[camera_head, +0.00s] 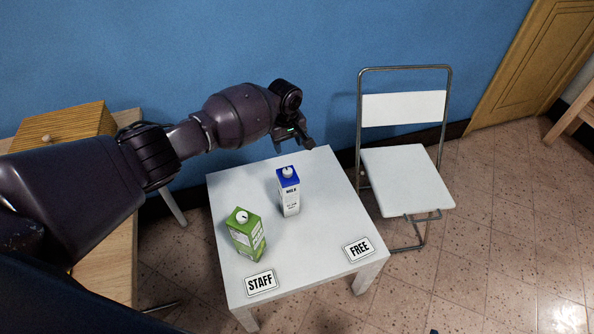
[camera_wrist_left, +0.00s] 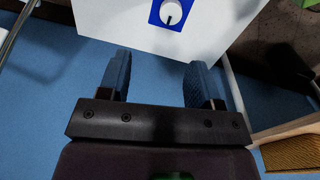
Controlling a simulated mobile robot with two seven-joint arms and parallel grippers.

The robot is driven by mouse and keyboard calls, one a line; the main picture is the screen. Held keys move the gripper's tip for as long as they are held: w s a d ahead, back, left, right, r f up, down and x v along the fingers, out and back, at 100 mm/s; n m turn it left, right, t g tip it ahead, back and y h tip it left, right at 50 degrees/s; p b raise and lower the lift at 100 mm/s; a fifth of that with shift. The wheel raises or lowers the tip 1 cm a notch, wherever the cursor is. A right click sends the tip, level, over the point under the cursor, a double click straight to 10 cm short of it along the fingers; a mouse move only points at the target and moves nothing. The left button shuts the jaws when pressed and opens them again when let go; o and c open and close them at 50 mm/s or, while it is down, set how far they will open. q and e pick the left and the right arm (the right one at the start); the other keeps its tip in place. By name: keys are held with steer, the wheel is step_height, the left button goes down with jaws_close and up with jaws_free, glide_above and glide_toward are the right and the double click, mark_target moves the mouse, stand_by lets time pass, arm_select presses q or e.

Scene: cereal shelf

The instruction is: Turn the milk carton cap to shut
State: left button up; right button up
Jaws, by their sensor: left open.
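The milk carton (camera_head: 290,200) is white with a blue top and stands upright on the white table, toward its back. Its white round cap (camera_head: 288,172) sits on the blue top. In the left wrist view the cap (camera_wrist_left: 172,13) is at the top edge and bears a dark pointer mark; I cannot tell whether it is shut. My left gripper (camera_head: 294,146) is open and empty, behind the carton near the table's back edge and apart from the cap. In the left wrist view its fingers (camera_wrist_left: 157,70) stand wide apart. My right gripper is not in view.
A green carton (camera_head: 246,238) with a white cap stands front left of the milk carton. STAFF (camera_head: 261,282) and FREE (camera_head: 359,249) labels lie along the front of the table (camera_head: 320,215). A white folding chair (camera_head: 405,180) stands at right, a wooden box (camera_head: 66,124) at left.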

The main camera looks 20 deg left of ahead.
mark_target(287, 171)
arm_select(q)
steer(key=f+b, duration=0.1)
steer(key=f, duration=0.2)
steer(key=f+n+b, duration=0.1)
steer(key=f, duration=0.2)
steer(key=s+f+n+b, duration=0.1)
steer(key=f, duration=0.2)
steer(key=shift+f+g, duration=0.25)
steer(key=shift+g, duration=0.15)
steer(key=shift+f+b, duration=0.3)
steer(key=shift+f, duration=0.3)
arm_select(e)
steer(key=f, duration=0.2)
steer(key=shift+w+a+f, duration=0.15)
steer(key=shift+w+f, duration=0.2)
arm_select(q)
steer(key=shift+c, duration=0.7)
steer(key=c, duration=0.8)
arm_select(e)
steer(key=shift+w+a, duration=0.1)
